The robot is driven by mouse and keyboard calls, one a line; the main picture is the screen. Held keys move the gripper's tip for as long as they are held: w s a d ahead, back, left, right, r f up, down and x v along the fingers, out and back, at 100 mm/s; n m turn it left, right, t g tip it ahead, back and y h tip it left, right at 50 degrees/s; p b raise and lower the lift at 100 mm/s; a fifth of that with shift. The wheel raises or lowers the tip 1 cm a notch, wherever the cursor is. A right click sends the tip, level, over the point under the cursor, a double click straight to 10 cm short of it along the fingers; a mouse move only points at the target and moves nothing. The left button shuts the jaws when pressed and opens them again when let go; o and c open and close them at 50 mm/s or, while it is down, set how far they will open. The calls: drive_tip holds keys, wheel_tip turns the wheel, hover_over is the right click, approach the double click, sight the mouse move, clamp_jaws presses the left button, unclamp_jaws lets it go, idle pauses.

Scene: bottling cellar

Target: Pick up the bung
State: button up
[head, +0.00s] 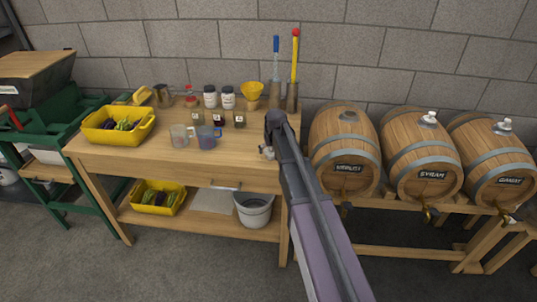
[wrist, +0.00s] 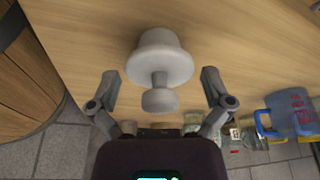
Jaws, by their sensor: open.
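The bung (wrist: 164,60) is a pale grey stopper with a wide stepped body and a round knob. In the wrist view it is at the upper middle, on the wooden table top. In the head view the bung (head: 267,153) is a small pale shape near the bench's right end, partly hidden by my arm. My gripper (wrist: 160,76) is open, with one finger on each side of the bung's knob and a gap on both sides. In the head view my gripper (head: 272,128) is above the bench's right end, its fingers hard to make out.
The workbench (head: 110,158) holds a blue-handled jug (head: 206,137), a clear jug (head: 179,136), small jars, a yellow crate (head: 118,125) and a yellow funnel (head: 251,92). Barrels (head: 345,150) stand to the right; white bungs sit on the Syrah and Gamay ones. The bench front is mostly clear.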

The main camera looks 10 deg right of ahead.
idle(0.3)
drive_tip(key=c, duration=0.9)
drive_tip(key=shift+r, duration=0.1)
wheel_tip(320, 180, up, 4)
drive_tip(key=p, duration=0.3)
drive_tip(key=shift+f+p, duration=0.25)
drive_tip(key=shift+p, duration=0.1)
drive_tip(key=shift+c, duration=0.2)
drive_tip(key=s+d+r+p, duration=0.1)
drive_tip(key=s+d, duration=0.2)
drive_tip(key=s, duration=1.2)
drive_tip(key=shift+s+r, duration=0.15)
drive_tip(key=shift+s, duration=0.2)
drive_tip(key=shift+a, duration=0.1)
